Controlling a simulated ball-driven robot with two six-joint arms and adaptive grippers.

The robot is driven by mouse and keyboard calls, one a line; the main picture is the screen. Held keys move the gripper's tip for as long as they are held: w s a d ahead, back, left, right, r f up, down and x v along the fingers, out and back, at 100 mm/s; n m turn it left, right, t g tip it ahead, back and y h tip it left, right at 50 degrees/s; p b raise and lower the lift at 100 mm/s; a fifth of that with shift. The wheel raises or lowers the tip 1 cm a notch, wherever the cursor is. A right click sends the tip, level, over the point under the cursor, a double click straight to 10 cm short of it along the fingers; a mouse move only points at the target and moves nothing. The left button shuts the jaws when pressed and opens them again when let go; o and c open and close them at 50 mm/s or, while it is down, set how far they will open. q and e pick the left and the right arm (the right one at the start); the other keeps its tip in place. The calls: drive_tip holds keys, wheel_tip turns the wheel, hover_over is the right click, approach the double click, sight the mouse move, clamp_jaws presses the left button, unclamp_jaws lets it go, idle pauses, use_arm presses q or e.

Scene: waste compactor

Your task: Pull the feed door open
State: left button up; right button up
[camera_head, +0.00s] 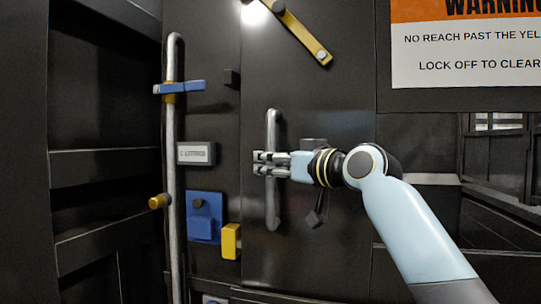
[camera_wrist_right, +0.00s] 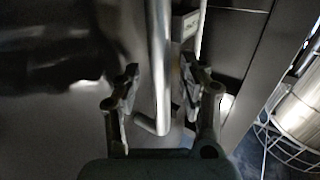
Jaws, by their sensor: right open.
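The feed door (camera_head: 340,240) is a dark panel in the middle of the head view and looks flush with its frame. Its upright grey bar handle (camera_head: 273,205) is on the door's left part. My right gripper (camera_head: 259,164) is at about mid-height of the handle, its fingers pointing left across it. In the right wrist view the handle (camera_wrist_right: 158,50) runs between the two spread fingers (camera_wrist_right: 160,90), with a gap visible on each side. The gripper is open and holds nothing. My left gripper is not in view.
A yellow bar (camera_head: 305,40) slants across the door's top. Left of the door are a long vertical rod (camera_head: 171,130) with a blue bracket (camera_head: 185,87), a blue plate (camera_head: 204,225) and a yellow block (camera_head: 231,241). A warning sign (camera_head: 465,55) hangs upper right.

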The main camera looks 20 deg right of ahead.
drive_tip(key=shift+w+a, duration=0.2)
drive_tip(key=shift+w, duration=0.3)
clamp_jaws()
drive_tip(key=shift+w+f, duration=0.15)
